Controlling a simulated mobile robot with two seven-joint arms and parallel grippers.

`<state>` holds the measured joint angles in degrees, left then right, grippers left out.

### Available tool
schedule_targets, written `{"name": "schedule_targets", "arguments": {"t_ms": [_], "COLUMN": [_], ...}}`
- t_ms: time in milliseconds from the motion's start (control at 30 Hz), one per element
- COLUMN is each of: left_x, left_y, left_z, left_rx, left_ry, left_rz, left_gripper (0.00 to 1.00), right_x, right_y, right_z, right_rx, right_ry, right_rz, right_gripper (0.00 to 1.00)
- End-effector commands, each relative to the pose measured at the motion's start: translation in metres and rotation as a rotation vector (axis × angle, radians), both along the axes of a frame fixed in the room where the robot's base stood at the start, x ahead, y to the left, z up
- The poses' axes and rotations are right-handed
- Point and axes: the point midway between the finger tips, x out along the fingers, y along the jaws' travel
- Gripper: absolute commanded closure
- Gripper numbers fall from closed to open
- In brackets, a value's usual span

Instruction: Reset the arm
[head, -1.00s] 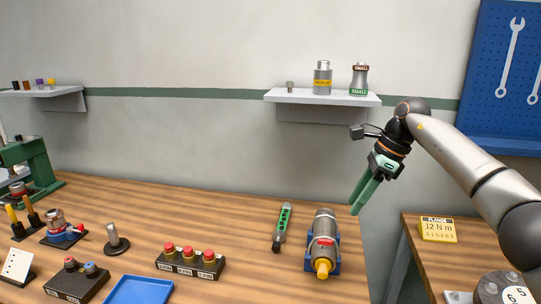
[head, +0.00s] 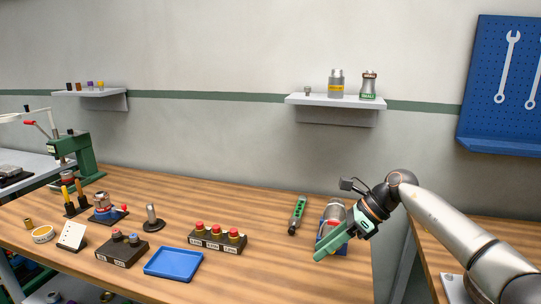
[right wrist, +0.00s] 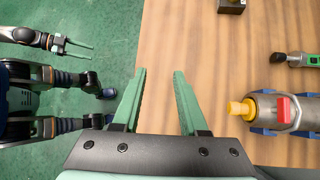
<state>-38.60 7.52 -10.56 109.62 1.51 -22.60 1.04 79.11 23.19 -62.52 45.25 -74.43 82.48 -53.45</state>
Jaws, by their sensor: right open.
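My right arm comes in from the right in the head view. Its gripper (head: 333,246) has green fingers that point down and left, in front of the metal cylinder in its blue cradle (head: 343,249). In the right wrist view the two green fingers (right wrist: 158,98) are spread apart with nothing between them, above the table's edge and the green floor. The cylinder (right wrist: 282,112), with a yellow tip and a red block, lies to their right, apart from them. My left gripper (right wrist: 70,46) shows at the far left of the right wrist view, over the floor, with its thin fingers apart.
A green-handled tool (head: 298,214) lies left of the cradle. A box with red buttons (head: 217,238) and a blue tray (head: 173,263) stand further left. A wall shelf (head: 335,101) holds small metal pieces. Bare wood lies at the table's front right.

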Motion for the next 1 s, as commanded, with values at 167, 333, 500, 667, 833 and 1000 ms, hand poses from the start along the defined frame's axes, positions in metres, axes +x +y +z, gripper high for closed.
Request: {"name": "schedule_targets", "arguments": {"t_ms": [167, 333, 500, 667, 833, 1000], "left_x": [0.002, 0.000, -0.001, -0.002, -0.002, -0.002], "left_y": [0.000, 0.000, 0.000, 0.000, 0.000, 0.000], "left_z": [0.004, 0.005, 0.007, 0.008, 0.010, 0.012], "left_rx": [-0.001, 0.000, -0.001, 0.000, 0.000, 0.000], "left_ry": [-0.004, 0.000, 0.001, 0.003, 0.003, 0.004], "left_rz": [0.000, 0.000, 0.001, 0.001, 0.001, 0.000], "left_gripper": [0.50, 0.50, 0.50, 0.50, 0.50, 0.50], "right_x": [-0.029, -0.056, -0.074, -0.084, -0.100, -0.134], "right_y": [0.080, 0.132, 0.150, 0.138, 0.102, 0.055], "right_z": [-0.041, -0.056, -0.066, -0.086, -0.127, -0.184], "right_rx": [0.319, 0.654, 0.961, 1.215, 1.441, 1.615], "right_ry": [0.154, 0.380, 0.659, 0.953, 1.280, 1.591], "right_rz": [-0.089, -0.265, -0.505, -0.783, -1.126, -1.497], "right_gripper": [0.57, 0.57, 0.57, 0.57, 0.57, 0.57]}}
